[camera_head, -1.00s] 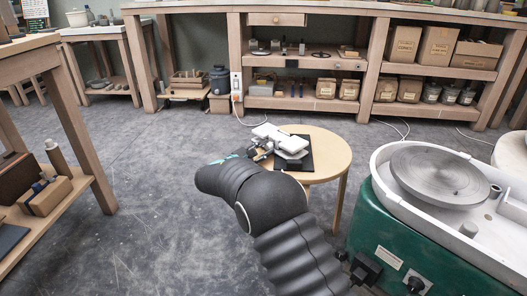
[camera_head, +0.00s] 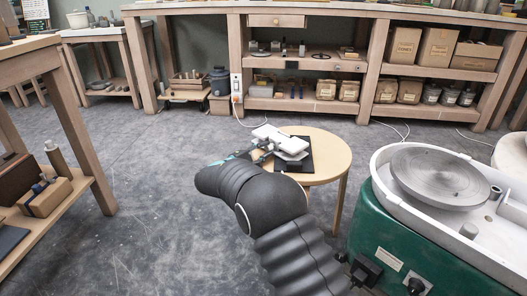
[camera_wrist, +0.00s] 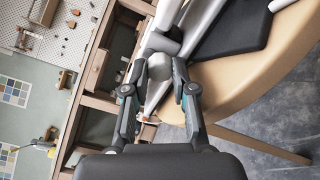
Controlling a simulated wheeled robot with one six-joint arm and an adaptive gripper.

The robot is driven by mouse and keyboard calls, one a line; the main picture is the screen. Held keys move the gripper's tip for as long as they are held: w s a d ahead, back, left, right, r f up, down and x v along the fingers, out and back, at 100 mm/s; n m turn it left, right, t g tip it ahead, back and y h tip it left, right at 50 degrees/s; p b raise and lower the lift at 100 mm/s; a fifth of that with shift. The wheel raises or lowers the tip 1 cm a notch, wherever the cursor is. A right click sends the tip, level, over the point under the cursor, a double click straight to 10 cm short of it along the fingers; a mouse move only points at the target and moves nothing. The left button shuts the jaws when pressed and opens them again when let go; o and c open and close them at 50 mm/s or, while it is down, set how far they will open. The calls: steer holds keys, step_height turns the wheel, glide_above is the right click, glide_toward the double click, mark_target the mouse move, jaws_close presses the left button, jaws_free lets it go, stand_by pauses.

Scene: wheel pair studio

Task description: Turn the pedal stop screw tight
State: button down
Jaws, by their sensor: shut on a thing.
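The pale grey and white pedal (camera_head: 271,134) sits on a black pad (camera_head: 306,163) on a round wooden stool. My gripper (camera_head: 262,150) is at the pedal's near left side, with my arm hiding part of it. In the wrist view, my gripper (camera_wrist: 159,90) has its two fingers closed on either side of a pale grey tapered piece, which looks like the pedal stop screw (camera_wrist: 156,88). The pedal's grey body (camera_wrist: 200,25) lies just beyond the fingers. The screw's thread and seat are hidden, so I cannot tell how deep it sits.
The round stool top (camera_head: 330,160) has bare room at its right. A green potter's wheel (camera_head: 395,230) with a white basin stands at the right. A wooden shelf unit (camera_head: 75,130) stands at the left. A long bench (camera_head: 310,64) spans the back. Grey floor between is clear.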

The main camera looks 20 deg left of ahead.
steer(key=c, duration=0.9)
jaws_free()
steer(key=shift+c, duration=0.2)
steer(key=shift+n, duration=0.3)
